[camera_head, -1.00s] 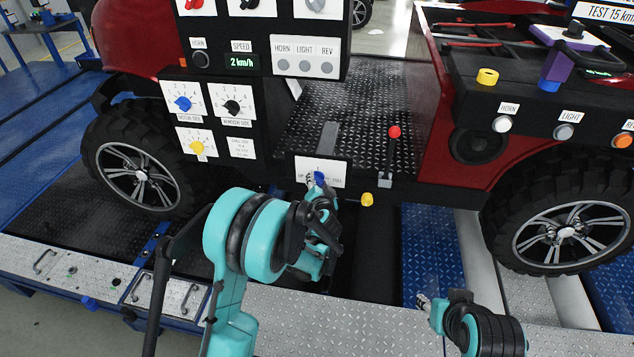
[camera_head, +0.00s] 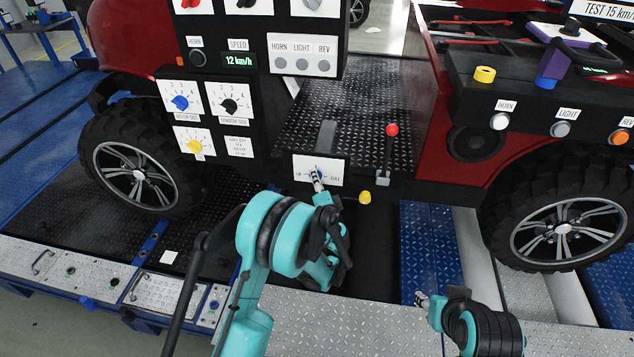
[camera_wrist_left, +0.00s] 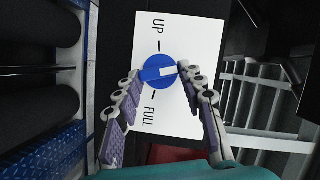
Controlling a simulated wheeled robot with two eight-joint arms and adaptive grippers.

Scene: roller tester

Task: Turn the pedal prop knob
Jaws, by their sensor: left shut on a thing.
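In the left wrist view the bar lies crosswise to the line between the two marks. The plate also shows in the head view (camera_head: 332,178), below the cab floor, with the knob partly hidden. My left gripper (camera_wrist_left: 160,78) is shut on the knob, one finger on each side of it. It also shows in the head view (camera_head: 317,180). My right gripper (camera_head: 421,299) hangs low at the right, away from the knob; its fingers are too small to judge.
A pedal (camera_head: 327,136) stands above the plate. A red-topped lever (camera_head: 392,131) and a yellow knob (camera_head: 365,197) are close on the right. The dial panel (camera_head: 208,118) is on the left. The speed display (camera_head: 239,61) reads 12 km/h. A tyre (camera_head: 135,174) stands at left.

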